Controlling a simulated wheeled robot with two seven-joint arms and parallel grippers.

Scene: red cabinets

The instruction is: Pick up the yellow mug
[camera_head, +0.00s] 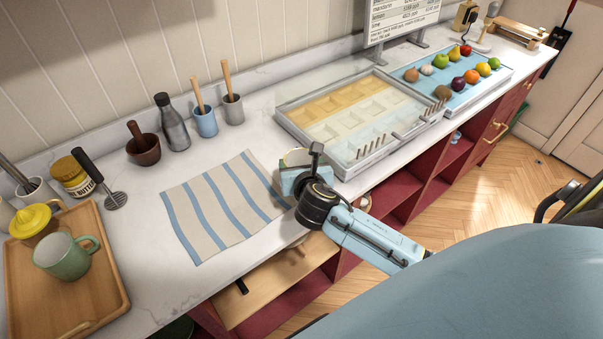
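A yellow mug-like thing (32,221) with a handle stands at the back left of a wooden tray (105,262); its top looks domed with a small spout or knob. A green mug (64,256) stands in front of it on the same tray. My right gripper (300,172) is over the counter's front edge, right of a striped cloth and far from the tray. A pale cup-like rim (296,157) shows just behind it, mostly hidden; I cannot tell whether the gripper touches it. Its fingers are hidden too. My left gripper is out of view.
The striped cloth (222,205) lies flat mid-counter. Mortar (143,150), bottle (172,122), utensil cups (205,121) and butter jar (72,177) line the wall. A divided tray (348,168) and fruit board (478,92) stand right. A wooden drawer (265,285) is open below.

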